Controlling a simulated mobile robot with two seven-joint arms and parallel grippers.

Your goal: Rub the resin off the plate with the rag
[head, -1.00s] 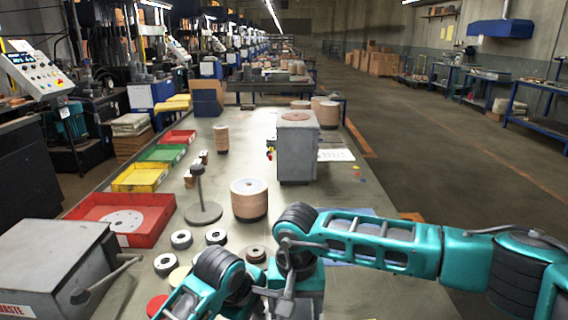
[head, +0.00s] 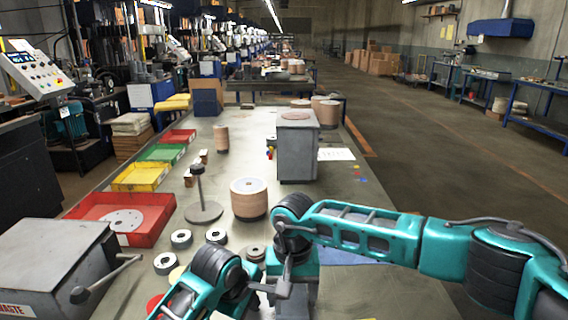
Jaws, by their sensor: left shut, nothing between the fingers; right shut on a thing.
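My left arm (head: 213,272) comes in at the bottom edge and my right arm (head: 370,232) reaches in from the right, bending down at its black joint near the table's middle. The fingertips of both grippers are hidden behind the arms or below the frame. No rag can be made out. The plate with resin cannot be made out either. A flat blue sheet (head: 345,257) lies partly hidden behind my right arm; I cannot tell what it is.
A grey waste box (head: 55,250) with a lever stands front left. Behind it are a red tray (head: 158,228) with a pale disc, then yellow, green and red trays. A disc stack (head: 249,198), a spindle stand (head: 205,212), several small rings and a grey block (head: 297,150) occupy the middle.

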